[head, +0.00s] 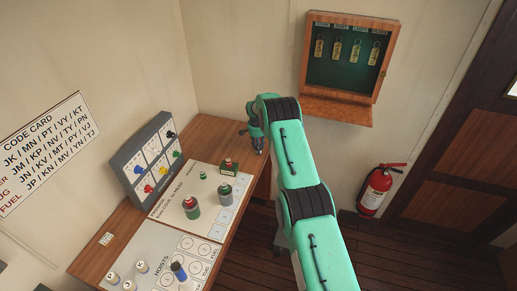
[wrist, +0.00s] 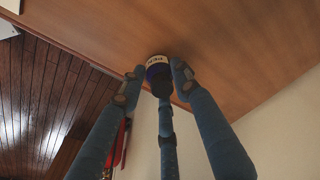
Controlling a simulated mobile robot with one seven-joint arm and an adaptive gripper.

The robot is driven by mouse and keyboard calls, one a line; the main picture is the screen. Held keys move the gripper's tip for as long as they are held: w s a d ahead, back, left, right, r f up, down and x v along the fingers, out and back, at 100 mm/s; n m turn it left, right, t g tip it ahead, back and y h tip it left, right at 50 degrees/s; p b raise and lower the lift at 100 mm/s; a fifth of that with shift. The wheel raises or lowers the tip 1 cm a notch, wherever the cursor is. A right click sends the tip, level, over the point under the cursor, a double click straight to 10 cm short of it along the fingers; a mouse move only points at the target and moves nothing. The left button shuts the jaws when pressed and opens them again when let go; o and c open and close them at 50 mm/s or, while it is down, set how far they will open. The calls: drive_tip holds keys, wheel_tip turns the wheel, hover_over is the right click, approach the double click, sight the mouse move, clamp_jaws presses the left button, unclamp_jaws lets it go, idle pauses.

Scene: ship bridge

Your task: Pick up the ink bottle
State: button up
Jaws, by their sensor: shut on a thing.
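The ink bottle (wrist: 157,62) is small, dark blue and has a pale lettered band. In the wrist view it sits between the fingertips of my gripper (wrist: 159,75), which is shut on it, with fingers on its left, right and near sides. Most of the bottle is hidden by the fingers. In the head view my gripper (head: 259,147) is over the far right end of the wooden desk (head: 228,129), and I cannot make out the bottle there. I cannot tell whether the bottle still touches the wood.
Several bottles or stamps, including a red-topped one (head: 191,207), stand on white panels nearer on the desk. A grey switch box (head: 147,157) stands against the left wall. A key cabinet (head: 347,60) hangs on the wall beyond my arm. A fire extinguisher (head: 375,190) is at right.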

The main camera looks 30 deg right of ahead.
drive_tip(key=shift+r, duration=0.15)
drive_tip(key=shift+r+b, duration=0.35)
drive_tip(key=shift+r, duration=1.15)
drive_tip(key=shift+s+a+r, duration=0.1)
drive_tip(key=shift+s+r, duration=0.05)
drive_tip(key=shift+s, duration=0.1)
drive_tip(key=s+a, duration=0.2)
drive_tip(key=s, duration=0.5)
drive_tip(key=s+a+r+b, duration=0.1)
drive_tip(key=s+a, duration=0.1)
drive_tip(key=s, duration=0.6)
drive_tip(key=shift+a+r, duration=0.2)
drive_tip(key=shift+a, duration=0.05)
drive_tip(key=shift+w, duration=0.1)
